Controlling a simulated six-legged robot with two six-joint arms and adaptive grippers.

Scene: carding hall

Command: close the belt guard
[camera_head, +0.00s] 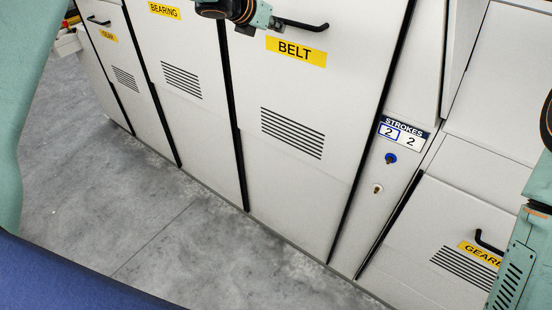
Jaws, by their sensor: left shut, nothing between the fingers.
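The belt guard (285,190) is a tall white panel with a yellow BELT label, a black bar handle (300,25) at its top and a slotted vent. It stands roughly in line with its neighbours, with dark gaps down both sides. I cannot tell whether it is fully flush. My left gripper (272,22) is at the top of the view, shut and empty, by the left end of the belt handle. Whether it touches the handle is unclear. My right arm shows at the right edge; its gripper is out of view.
The bearing guard (190,125) and another labelled guard (120,65) stand to the left. A STROKES counter (404,134), a blue knob (390,158) and a low gear guard (425,225) are to the right. Grey concrete floor (150,220) in front is clear.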

